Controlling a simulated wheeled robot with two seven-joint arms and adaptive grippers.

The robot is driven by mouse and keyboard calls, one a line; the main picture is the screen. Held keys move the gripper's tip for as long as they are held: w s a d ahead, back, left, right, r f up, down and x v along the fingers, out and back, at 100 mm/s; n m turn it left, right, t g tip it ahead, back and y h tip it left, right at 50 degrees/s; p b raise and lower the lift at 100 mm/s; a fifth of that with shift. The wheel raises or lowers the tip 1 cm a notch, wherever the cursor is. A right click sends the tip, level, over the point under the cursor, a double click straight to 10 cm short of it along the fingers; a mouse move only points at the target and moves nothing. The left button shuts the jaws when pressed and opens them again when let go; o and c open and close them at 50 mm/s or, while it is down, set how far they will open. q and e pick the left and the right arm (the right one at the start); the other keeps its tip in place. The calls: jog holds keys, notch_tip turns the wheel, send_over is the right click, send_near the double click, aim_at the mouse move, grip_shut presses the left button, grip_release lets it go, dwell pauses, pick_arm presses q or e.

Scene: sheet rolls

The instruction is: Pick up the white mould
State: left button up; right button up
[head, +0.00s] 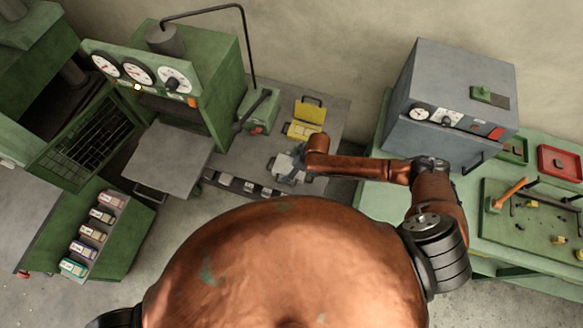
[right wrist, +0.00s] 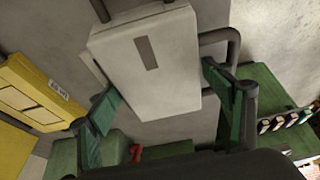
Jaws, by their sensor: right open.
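The white mould (head: 284,166) is a pale block with dark bar handles, lying on the grey bench top beside the yellow mould. In the right wrist view the white mould (right wrist: 150,60) fills the upper middle, with a grey strip on its face. My right gripper (head: 297,152) is at the white mould and partly covers it in the head view. Its two green-padded fingers (right wrist: 160,82) are open, one towards each side of the mould. I cannot tell whether they touch it. My left gripper is not in view.
A yellow mould (head: 305,121) lies just behind the white one and shows at the left of the right wrist view (right wrist: 30,105). A green press with gauges (head: 180,75) stands to the left. A grey oven-like box (head: 440,110) stands to the right. Small labelled items (head: 240,186) line the bench's front.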

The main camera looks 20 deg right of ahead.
jog(key=c, duration=1.8)
jog(key=shift+w+a+r, duration=0.1)
jog(key=shift+w, duration=0.05)
jog(key=shift+c, duration=0.2)
jog(key=shift+r, duration=0.1)
